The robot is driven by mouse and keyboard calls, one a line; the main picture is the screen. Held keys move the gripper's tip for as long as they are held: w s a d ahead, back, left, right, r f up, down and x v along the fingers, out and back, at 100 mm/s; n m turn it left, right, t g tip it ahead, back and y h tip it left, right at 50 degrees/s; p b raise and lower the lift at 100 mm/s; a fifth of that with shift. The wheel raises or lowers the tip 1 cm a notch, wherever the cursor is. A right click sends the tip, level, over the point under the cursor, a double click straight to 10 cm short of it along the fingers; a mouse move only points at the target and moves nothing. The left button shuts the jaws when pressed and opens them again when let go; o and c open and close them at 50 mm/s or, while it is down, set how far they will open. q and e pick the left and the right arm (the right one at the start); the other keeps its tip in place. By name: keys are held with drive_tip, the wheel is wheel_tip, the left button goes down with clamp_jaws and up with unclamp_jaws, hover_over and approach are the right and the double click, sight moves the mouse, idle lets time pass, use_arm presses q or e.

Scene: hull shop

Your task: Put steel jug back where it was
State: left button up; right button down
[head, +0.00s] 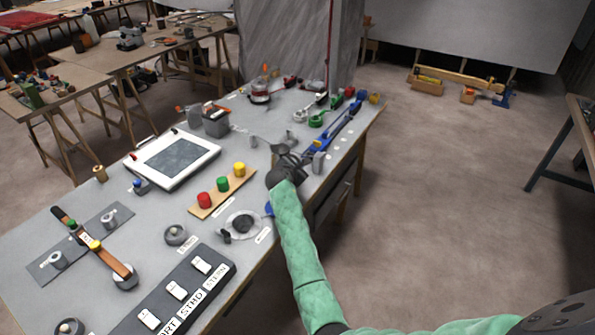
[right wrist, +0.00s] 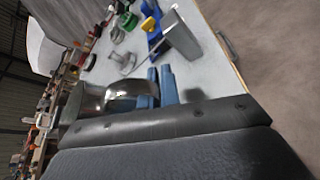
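The steel jug (right wrist: 105,98) is a shiny, dark-reflecting metal vessel, close to the camera in the right wrist view. In the head view a dark grey shape at the end of my right arm appears to be the jug (head: 291,160), largely mixed with the gripper. My right gripper (right wrist: 161,80) has blue fingers close together against the jug; it seems shut on it, though the exact contact is hidden. My left gripper is not in view.
The grey bench (head: 215,152) carries a white-framed panel (head: 177,158), a strip with red, green and yellow knobs (head: 222,188), and a black switch box (head: 178,295). A grey block (head: 318,163) stands just right of the right gripper. Green and blue tools (head: 345,122) lie beyond.

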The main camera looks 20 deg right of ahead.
drive_tip(key=shift+w+a+f, duration=0.15)
drive_tip(key=shift+w+f, duration=0.2)
drive_tip(key=shift+w, duration=0.3)
drive_tip(key=shift+f, duration=0.2)
drive_tip(key=shift+f+p, duration=0.9)
drive_tip(key=shift+f, duration=1)
drive_tip(key=c, duration=1.6)
unclamp_jaws()
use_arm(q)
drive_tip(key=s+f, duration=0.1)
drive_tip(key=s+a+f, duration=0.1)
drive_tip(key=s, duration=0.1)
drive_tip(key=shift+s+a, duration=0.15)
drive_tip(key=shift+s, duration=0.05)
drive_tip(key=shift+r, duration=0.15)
